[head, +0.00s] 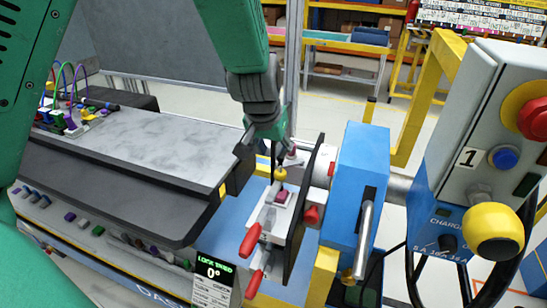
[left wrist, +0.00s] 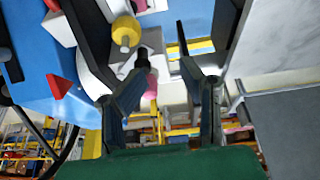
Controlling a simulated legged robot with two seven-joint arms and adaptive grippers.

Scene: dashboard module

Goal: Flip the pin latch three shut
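My left gripper (head: 268,150) reaches down from the top over the grey latch fixture (head: 268,217). In the left wrist view its two dark fingers (left wrist: 175,80) are spread, with nothing held between them. A yellow knob (head: 281,174) on a dark pin stands close below the fingertips; it also shows in the left wrist view (left wrist: 126,31). A magenta block (head: 283,196) sits just below the knob. Two red-tipped levers (head: 250,239) (head: 254,284) stick out at the fixture's front. I cannot tell which part is pin latch three. My right gripper is out of view.
A dark upright plate (head: 304,215) and a blue block (head: 357,185) with a metal handle stand right of the fixture. A grey dashboard panel (head: 150,145) lies left. A control box (head: 480,150) with a yellow knob stands far right.

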